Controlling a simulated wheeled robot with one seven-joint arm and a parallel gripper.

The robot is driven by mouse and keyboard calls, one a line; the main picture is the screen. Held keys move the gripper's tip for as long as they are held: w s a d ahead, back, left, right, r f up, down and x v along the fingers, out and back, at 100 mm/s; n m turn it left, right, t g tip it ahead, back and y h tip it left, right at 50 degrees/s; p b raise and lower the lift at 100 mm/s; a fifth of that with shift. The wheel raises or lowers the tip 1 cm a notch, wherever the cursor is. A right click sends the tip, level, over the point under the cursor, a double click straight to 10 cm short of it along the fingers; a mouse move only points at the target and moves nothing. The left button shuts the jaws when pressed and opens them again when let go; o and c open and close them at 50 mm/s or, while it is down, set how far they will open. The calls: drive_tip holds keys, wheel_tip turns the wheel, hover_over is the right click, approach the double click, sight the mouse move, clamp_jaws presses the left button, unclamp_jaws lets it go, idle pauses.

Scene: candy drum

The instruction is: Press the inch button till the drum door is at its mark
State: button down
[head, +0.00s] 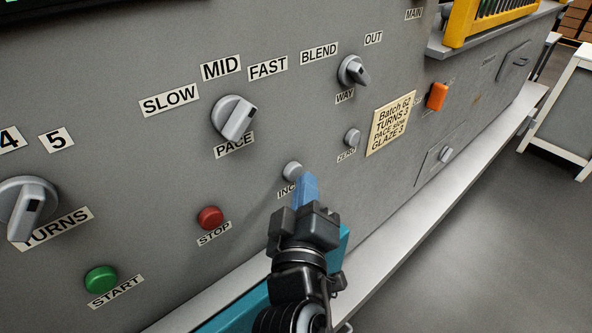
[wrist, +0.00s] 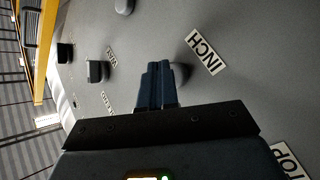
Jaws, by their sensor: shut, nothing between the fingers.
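The inch button (head: 292,171) is a round grey knob on the grey panel, above a label partly hidden by my gripper. My gripper (head: 307,178) is shut and empty, with its blue fingertips just right of the button in the head view. In the wrist view the shut fingers (wrist: 157,70) overlap the button (wrist: 181,73), which shows partly behind them beside the INCH label (wrist: 204,51). I cannot tell whether the tips touch it. I cannot make out the drum door or its mark in either view.
The red STOP button (head: 210,217) and green START button (head: 101,280) are to the left. The ZERO button (head: 352,138), PACE knob (head: 234,119) and WAY knob (head: 353,71) are above. A pale ledge (head: 400,220) runs below the panel. A batch card (head: 391,122) is at right.

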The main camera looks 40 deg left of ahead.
drive_tip(key=shift+d, duration=0.5)
drive_tip(key=d+p, duration=0.1)
drive_tip(key=d, duration=0.1)
drive_tip(key=d+p, duration=0.1)
drive_tip(key=d, duration=0.1)
drive_tip(key=shift+s+d, duration=0.2)
drive_tip(key=shift+d, duration=0.2)
idle(0.7)
